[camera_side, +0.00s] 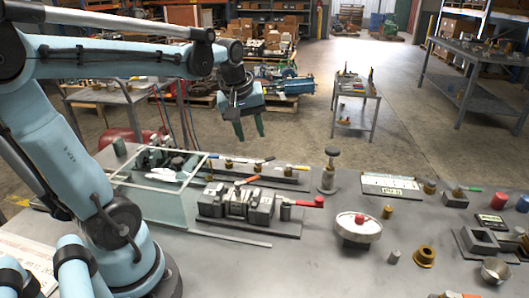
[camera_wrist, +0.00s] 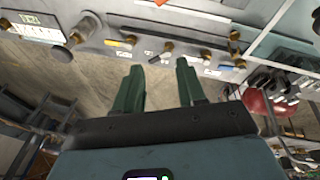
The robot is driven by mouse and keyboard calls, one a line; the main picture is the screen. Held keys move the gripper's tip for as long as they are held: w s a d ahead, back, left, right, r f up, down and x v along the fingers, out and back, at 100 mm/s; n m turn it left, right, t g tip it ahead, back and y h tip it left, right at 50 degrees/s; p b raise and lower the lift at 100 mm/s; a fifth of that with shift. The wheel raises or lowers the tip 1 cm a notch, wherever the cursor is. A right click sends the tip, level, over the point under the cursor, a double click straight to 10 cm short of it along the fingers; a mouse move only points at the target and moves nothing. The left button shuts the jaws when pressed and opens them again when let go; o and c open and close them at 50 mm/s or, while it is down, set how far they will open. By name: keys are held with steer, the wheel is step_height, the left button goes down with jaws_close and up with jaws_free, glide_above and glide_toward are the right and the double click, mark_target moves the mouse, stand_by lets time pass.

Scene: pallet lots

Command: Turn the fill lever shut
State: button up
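My gripper (camera_side: 249,132) is open and empty, raised above the back edge of the grey bench. In the wrist view its two green fingers (camera_wrist: 160,66) stand apart with nothing between them. Beyond the fingertips is a rail (camera_side: 262,175) with small brass valves and coloured levers; it also shows in the wrist view (camera_wrist: 190,52). A red-handled lever (camera_side: 308,202) sticks out from a block assembly in front. I cannot tell which lever is the fill lever.
A glass-sided box (camera_side: 150,205) stands left of the rail. A knobbed post (camera_side: 330,172), a round gauge-like disc (camera_side: 358,228) and a white card (camera_side: 391,185) are to the right. Bare bench lies front centre.

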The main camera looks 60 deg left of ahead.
steer(key=s+a+f+n+g+h, duration=0.1)
steer(key=s+a+n+g, duration=0.2)
steer(key=a+n, duration=1.35)
steer(key=shift+m, duration=0.35)
steer(key=f, duration=1.1)
steer(key=shift+s+a+f, duration=0.15)
steer(key=shift+a+f, duration=0.15)
steer(key=shift+f, duration=0.1)
jaws_close()
